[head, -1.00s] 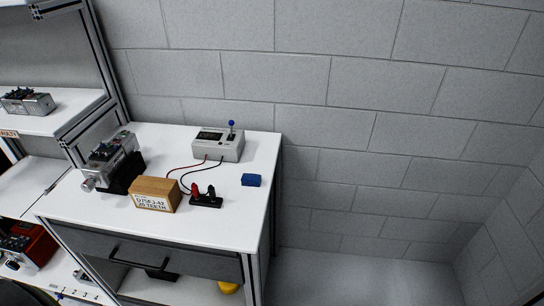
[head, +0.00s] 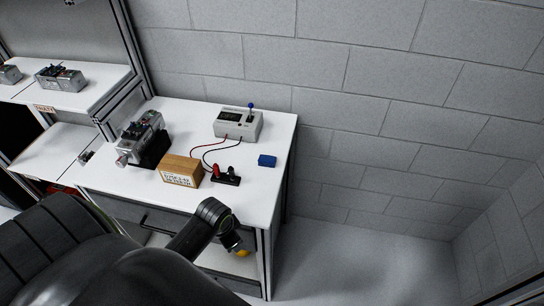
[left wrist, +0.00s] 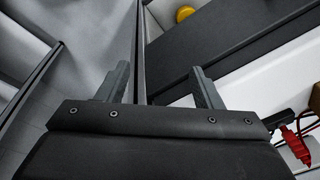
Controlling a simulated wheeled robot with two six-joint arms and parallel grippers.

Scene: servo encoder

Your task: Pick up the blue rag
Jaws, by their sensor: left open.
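The blue rag (head: 267,161) is a small folded block. It lies flat on the white tabletop near its right edge, in the head view. My left arm reaches in from the lower left, in front of the table's front edge. In the left wrist view my left gripper (left wrist: 158,88) is open, with its two fingers apart and nothing held between them. The rag does not show in the left wrist view. My right gripper is not in view.
A tester box (head: 238,123) with a blue-knobbed lever stands behind the rag. Red and black clips on a dark base (head: 225,178) sit left of it, beside a cardboard box (head: 182,170) and a motor unit (head: 144,140). The tabletop right around the rag is clear.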

